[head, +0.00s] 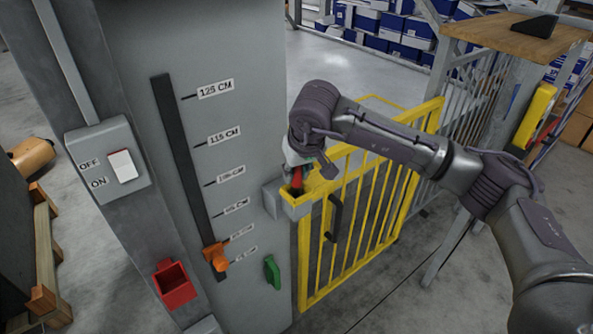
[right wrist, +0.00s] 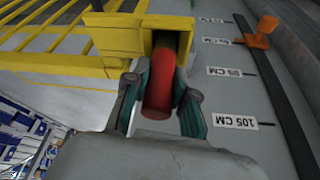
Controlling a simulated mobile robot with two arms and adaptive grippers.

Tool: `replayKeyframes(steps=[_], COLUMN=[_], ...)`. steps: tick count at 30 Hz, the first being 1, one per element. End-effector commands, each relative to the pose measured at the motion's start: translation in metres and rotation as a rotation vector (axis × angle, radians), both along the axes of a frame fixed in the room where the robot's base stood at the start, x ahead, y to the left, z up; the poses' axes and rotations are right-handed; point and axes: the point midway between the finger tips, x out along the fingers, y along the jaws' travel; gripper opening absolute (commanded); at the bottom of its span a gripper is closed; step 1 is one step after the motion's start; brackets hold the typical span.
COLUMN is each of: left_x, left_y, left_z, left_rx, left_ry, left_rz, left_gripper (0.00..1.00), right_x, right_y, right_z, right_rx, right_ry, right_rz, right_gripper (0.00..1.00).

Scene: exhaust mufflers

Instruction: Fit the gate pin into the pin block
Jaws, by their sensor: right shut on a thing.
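The gate pin (right wrist: 159,92) is a red cylinder between the fingers of my right gripper (right wrist: 157,100). In the right wrist view its far end reaches the opening of the yellow pin block (right wrist: 112,37); how deep it sits I cannot tell. In the head view the red pin (head: 296,186) shows just below my right gripper (head: 302,170), at the top of the pin block (head: 290,207). The block is at the corner of the yellow gate (head: 310,262), beside the grey column. My left gripper is not in view.
The grey column (head: 245,130) carries a height scale with an orange slider (head: 216,257), a switch box (head: 107,160), a red holder (head: 174,284) and a green handle (head: 272,271). A wooden-topped counter (head: 515,35) stands at the back right. Open floor lies beyond the gate.

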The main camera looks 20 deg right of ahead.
Motion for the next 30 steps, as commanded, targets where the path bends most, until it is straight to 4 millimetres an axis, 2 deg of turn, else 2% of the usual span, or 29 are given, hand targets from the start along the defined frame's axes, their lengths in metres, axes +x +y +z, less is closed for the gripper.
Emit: replayKeyframes(steps=[10, 11, 15, 16, 25, 30], left_x=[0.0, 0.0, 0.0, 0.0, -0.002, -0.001], left_y=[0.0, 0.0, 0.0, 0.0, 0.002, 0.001], left_z=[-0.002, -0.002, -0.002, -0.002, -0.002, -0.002], left_rx=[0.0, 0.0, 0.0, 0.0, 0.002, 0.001], left_ry=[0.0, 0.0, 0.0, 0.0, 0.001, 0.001], left_rz=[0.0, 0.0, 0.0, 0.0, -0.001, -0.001], left_gripper=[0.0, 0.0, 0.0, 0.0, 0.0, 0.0], right_x=[0.0, 0.0, 0.0, 0.0, 0.0, -0.006], right_y=[0.0, 0.0, 0.0, 0.0, 0.0, -0.001], right_z=[-0.002, -0.002, -0.002, -0.002, -0.001, 0.015], right_rx=[0.0, 0.0, 0.0, 0.0, 0.0, 0.002], right_ry=[-0.001, -0.001, -0.001, -0.001, 0.0, -0.003], right_rz=[0.0, 0.0, 0.0, 0.0, 0.0, -0.001], right_gripper=[0.0, 0.29, 0.52, 0.55, 0.55, 0.55])
